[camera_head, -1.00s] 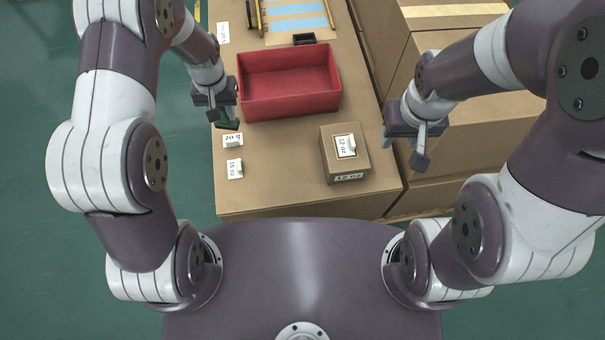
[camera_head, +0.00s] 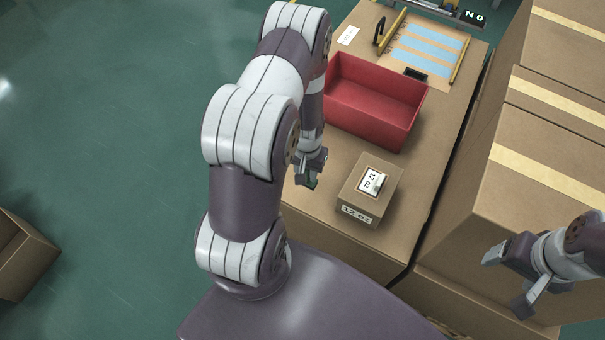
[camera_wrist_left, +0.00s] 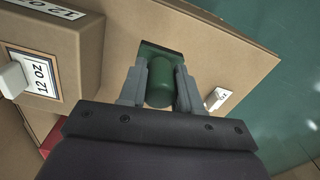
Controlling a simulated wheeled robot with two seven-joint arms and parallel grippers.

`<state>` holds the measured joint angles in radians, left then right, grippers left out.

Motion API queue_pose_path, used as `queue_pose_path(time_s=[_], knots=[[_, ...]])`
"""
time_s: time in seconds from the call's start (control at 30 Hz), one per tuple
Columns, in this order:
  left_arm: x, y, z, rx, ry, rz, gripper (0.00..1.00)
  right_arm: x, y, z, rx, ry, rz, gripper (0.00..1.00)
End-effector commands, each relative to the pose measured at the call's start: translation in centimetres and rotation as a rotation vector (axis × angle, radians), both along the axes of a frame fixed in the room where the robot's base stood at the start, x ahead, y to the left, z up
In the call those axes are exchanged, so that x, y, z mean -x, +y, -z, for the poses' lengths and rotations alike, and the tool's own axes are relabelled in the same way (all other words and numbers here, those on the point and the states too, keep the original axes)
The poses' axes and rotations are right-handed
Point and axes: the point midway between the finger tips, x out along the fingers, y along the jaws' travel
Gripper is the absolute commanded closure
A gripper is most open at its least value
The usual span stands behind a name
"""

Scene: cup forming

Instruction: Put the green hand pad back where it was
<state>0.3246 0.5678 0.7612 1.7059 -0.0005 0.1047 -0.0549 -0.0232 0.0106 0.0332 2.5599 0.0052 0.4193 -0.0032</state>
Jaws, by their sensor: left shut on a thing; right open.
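The green hand pad (camera_wrist_left: 160,80) is a green cylinder-like grip on a dark green flat base. In the left wrist view it sits between the two fingers of my left gripper (camera_wrist_left: 160,90), which is shut on it. In the head view my left gripper (camera_head: 309,175) is at the table's left edge, left of the 12 oz box, and the pad is mostly hidden there. I cannot tell whether the pad touches the table. My right gripper (camera_head: 535,280) is open and empty at the lower right, beside the large cartons.
The cardboard-coloured table (camera_head: 316,222) holds a red bin (camera_head: 372,110), a 12 oz box (camera_head: 368,190) and a blue-striped board (camera_head: 430,50). A small white label block (camera_wrist_left: 218,98) lies near the pad. Large cartons (camera_head: 560,140) stand right; an open box (camera_head: 22,255) is on the floor left.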

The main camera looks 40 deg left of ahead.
Motion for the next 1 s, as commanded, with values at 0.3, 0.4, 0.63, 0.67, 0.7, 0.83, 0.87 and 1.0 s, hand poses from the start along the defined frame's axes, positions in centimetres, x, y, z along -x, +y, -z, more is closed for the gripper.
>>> queue_pose_path(time_s=[0.3,0.4,0.63,0.67,0.7,0.83,0.87,1.0], knots=[[-3.4,4.0,3.7,0.001,0.002,0.002,1.0,0.0,0.0,1.1,0.0,0.0,0.0,0.24],[-3.4,4.0,5.7,0.001,0.004,0.002,1.0,0.0,0.0,1.5,0.0,0.0,0.0,0.24],[-3.5,4.0,7.1,0.0,0.0,0.002,1.0,0.0,0.0,1.6,0.0,0.0,0.0,0.24],[-3.5,4.0,7.1,0.0,0.0,0.002,1.0,0.0,0.0,1.6,0.0,0.0,0.0,0.24],[-3.5,4.0,7.1,0.0,0.0,0.002,1.0,0.0,0.0,1.6,0.0,0.0,0.0,0.24],[-3.4,4.0,7.4,0.0,0.001,0.002,1.0,0.0,0.0,1.8,0.0,0.0,0.0,0.24],[-3.4,4.0,7.5,0.0,0.001,0.002,1.0,0.0,0.0,1.9,0.0,0.0,0.0,0.24],[-3.4,4.0,7.4,0.0,0.001,0.002,0.41,0.0,0.0,1.8,0.0,0.0,0.0,0.24]])
